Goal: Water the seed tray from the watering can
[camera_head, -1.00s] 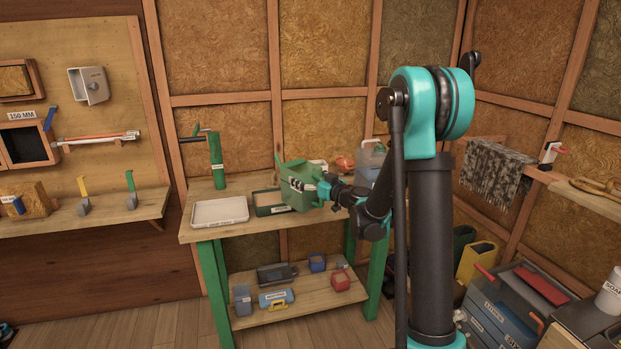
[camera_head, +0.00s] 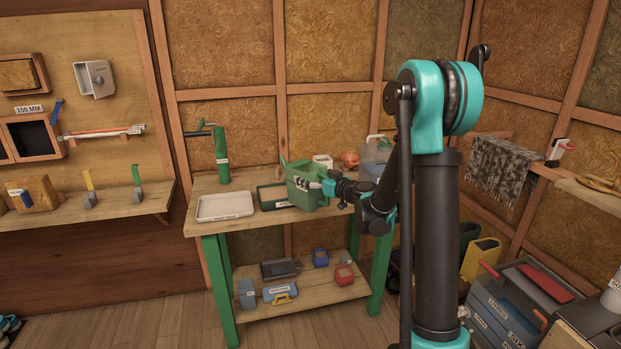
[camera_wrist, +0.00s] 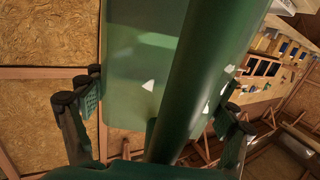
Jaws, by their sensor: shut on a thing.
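The green watering can (camera_head: 307,192) is at the middle of the green-legged bench, and its body looks nearly upright. My gripper (camera_head: 328,187) is shut on it from the right. In the wrist view the can's green body (camera_wrist: 140,75) and a thick green bar fill the middle, with a finger on each side. The seed tray seems to be the shallow dark green tray (camera_head: 272,197) just left of the can. Its inside looks dark, and its right end is partly hidden by the can. I cannot tell whether the can's base touches the bench.
A white labelled tray (camera_head: 225,207) lies left of the dark tray. A green upright tool (camera_head: 221,155) stands behind it. A white box (camera_head: 322,162), an orange item (camera_head: 350,159) and a clear-sided container (camera_head: 375,160) are at the back right. The bench's lower shelf (camera_head: 310,292) holds several small items.

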